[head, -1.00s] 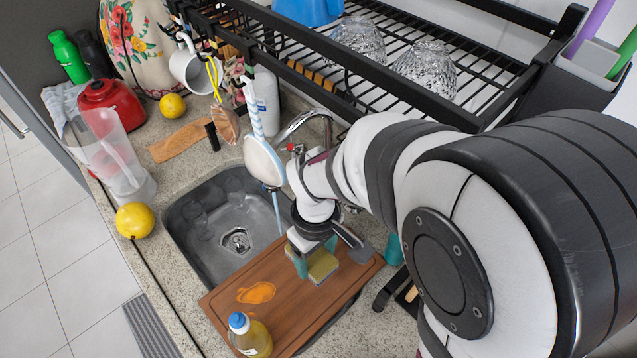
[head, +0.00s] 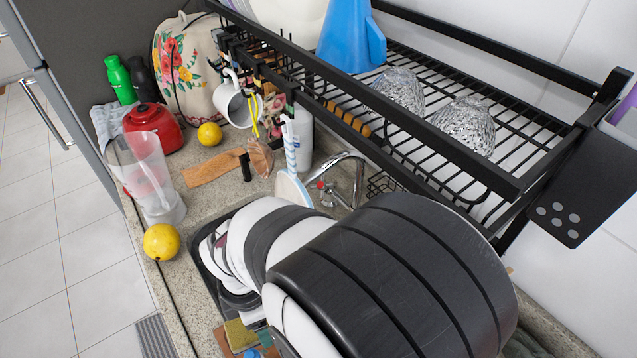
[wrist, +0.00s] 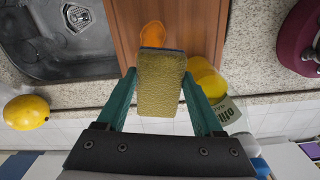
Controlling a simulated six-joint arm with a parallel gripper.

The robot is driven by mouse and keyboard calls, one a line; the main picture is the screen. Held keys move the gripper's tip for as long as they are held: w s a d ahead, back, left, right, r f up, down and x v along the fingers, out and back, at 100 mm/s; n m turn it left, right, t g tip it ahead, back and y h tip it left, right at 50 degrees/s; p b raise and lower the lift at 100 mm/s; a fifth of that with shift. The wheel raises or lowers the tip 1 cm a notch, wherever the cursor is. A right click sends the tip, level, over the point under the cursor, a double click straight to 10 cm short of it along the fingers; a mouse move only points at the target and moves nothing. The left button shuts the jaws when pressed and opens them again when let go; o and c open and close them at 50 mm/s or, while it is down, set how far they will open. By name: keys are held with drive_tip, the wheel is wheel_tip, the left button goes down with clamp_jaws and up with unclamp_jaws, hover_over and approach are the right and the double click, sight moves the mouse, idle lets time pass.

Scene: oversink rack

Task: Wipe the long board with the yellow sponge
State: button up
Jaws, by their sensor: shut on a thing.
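The yellow sponge (wrist: 161,85) is between the teal fingers of my gripper (wrist: 159,76), which is shut on it. In the wrist view the sponge is over the front end of the brown long board (wrist: 192,22), and I cannot tell if it touches the wood. An orange stain (wrist: 153,33) lies on the board just beyond the sponge, its lower edge partly covered. In the head view the sponge (head: 240,335) shows at the bottom edge by a corner of the board (head: 222,342).
A yellow bottle (wrist: 206,78) stands close beside the right finger. The grey sink (wrist: 65,45) lies left of the board. A lemon (head: 161,241) and a clear jug (head: 150,180) are on the counter. The black rack (head: 450,150) with glasses hangs above, to the right.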

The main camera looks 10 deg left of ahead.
sight(255, 340)
drive_tip(key=shift+s+a+f+n, duration=0.2)
drive_tip(key=shift+s+a+n, duration=0.5)
drive_tip(key=shift+n, duration=0.4)
drive_tip(key=shift+w+f, duration=0.1)
drive_tip(key=shift+f, duration=3.2)
drive_tip(key=shift+w+d+f, duration=0.2)
drive_tip(key=shift+w+f, duration=0.15)
drive_tip(key=shift+f, duration=0.25)
drive_tip(key=shift+c, duration=0.5)
drive_tip(key=shift+w+d+f, duration=0.15)
drive_tip(key=shift+w+d, duration=2.35)
drive_tip(key=shift+d, duration=0.05)
drive_tip(key=shift+s+a, duration=2.75)
drive_tip(key=shift+a+r, duration=0.1)
drive_tip(key=shift+r, duration=4.05)
